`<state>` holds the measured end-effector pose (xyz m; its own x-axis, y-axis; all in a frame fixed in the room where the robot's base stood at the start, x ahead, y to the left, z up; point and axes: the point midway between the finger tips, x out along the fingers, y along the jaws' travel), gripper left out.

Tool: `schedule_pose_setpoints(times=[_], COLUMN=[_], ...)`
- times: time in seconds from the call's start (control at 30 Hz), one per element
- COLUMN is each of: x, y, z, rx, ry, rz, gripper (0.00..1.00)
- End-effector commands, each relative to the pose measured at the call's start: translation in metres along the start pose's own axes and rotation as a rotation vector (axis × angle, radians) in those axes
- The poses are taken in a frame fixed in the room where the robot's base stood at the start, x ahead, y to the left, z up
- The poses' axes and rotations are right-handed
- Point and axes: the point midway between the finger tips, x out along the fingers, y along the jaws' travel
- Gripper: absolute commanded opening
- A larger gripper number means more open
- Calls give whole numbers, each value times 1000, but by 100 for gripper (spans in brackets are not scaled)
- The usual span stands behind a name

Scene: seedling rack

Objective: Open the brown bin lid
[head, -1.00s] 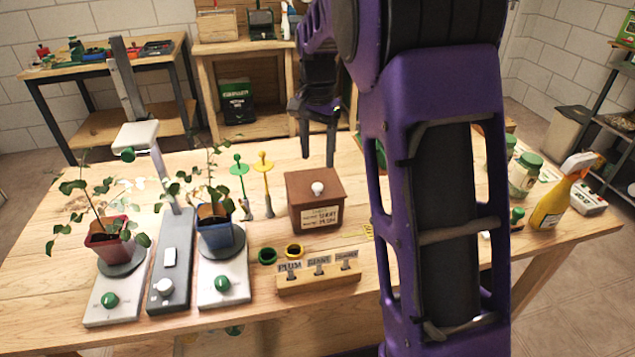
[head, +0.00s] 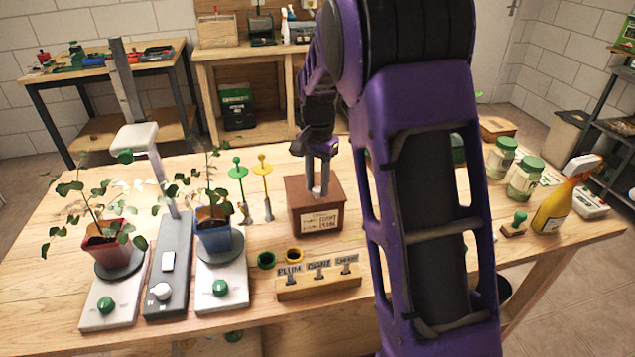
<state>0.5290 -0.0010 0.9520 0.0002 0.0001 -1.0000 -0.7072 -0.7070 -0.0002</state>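The brown bin (head: 316,214) is a small box with a flat brown lid (head: 301,190) and a cream label on its front. It stands on the wooden bench, and its lid lies flat on top, closed. My gripper (head: 319,191) points down over the lid, with its fingers on either side of the pale knob (head: 318,188). The knob is partly hidden between the fingers. I cannot tell whether the fingers press on it or stand slightly apart from it.
A wooden block with name tags (head: 318,288) and two small rings, green and yellow, lie in front of the bin. Green and yellow stakes (head: 264,185) stand to its left, beside potted plants. My arm hides the bench right of the bin.

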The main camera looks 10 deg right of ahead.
Motion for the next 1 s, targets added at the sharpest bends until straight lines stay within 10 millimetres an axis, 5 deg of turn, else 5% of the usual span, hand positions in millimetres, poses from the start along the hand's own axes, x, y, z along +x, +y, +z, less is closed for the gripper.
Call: schedule_pose_setpoints(times=[0.17,1.0], x=[0,0], y=[0,0], z=[0,0], rx=[0,0], ry=[0,1], rz=[0,0], gripper=[0,0])
